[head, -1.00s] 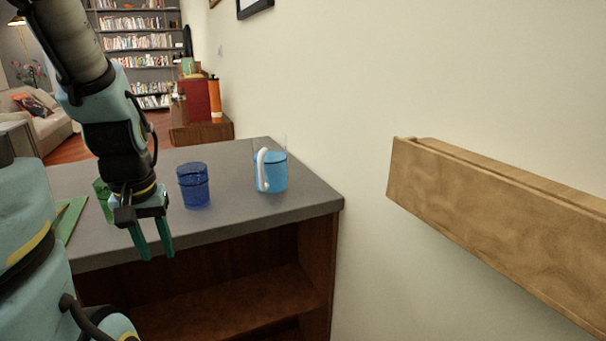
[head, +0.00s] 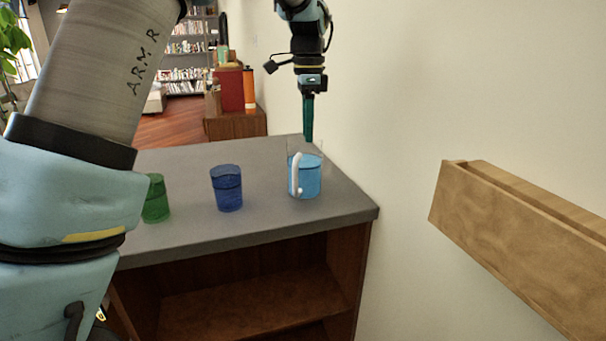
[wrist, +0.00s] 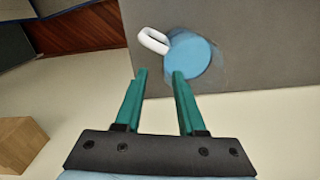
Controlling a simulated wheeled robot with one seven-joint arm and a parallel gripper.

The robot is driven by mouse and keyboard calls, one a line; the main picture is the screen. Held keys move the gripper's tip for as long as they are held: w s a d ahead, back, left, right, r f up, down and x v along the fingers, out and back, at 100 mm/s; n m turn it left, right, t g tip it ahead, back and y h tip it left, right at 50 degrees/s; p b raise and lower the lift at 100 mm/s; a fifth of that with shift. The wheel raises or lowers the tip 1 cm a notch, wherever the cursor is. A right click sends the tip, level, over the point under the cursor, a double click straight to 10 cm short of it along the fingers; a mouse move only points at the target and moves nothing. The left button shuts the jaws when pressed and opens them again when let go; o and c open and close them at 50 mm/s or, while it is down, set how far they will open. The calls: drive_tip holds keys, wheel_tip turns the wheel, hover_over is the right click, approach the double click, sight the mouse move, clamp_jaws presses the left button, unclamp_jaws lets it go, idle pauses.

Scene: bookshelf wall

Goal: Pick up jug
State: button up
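The jug (head: 308,180) stands upright near the right end of the grey counter. It has clear walls, light blue contents and a white handle on its left side. My gripper (head: 308,140) points down at the jug's top in the head view, its fingers overlapping the rim in the picture. In the wrist view, my gripper (wrist: 158,72) is open with nothing between its two green fingers. The jug (wrist: 190,56) shows just beyond the fingertips there, nearer the right one, with the white handle to its upper left. I cannot tell whether a finger touches the jug.
A dark blue glass (head: 227,189) and a green glass (head: 155,200) stand on the grey counter (head: 260,222) left of the jug. The pale wall (head: 390,100) is close on the right, with a wooden ledge (head: 520,230) on it. The counter between the glasses and jug is clear.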

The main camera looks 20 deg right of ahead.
sight(302, 171)
wheel_tip(302, 171, down, 9)
drive_tip(key=p, duration=0.2)
drive_tip(key=shift+w+p, duration=0.35)
drive_tip(key=shift+p, duration=0.05)
drive_tip(key=shift+a, duration=0.15)
clamp_jaws()
idle(1.1)
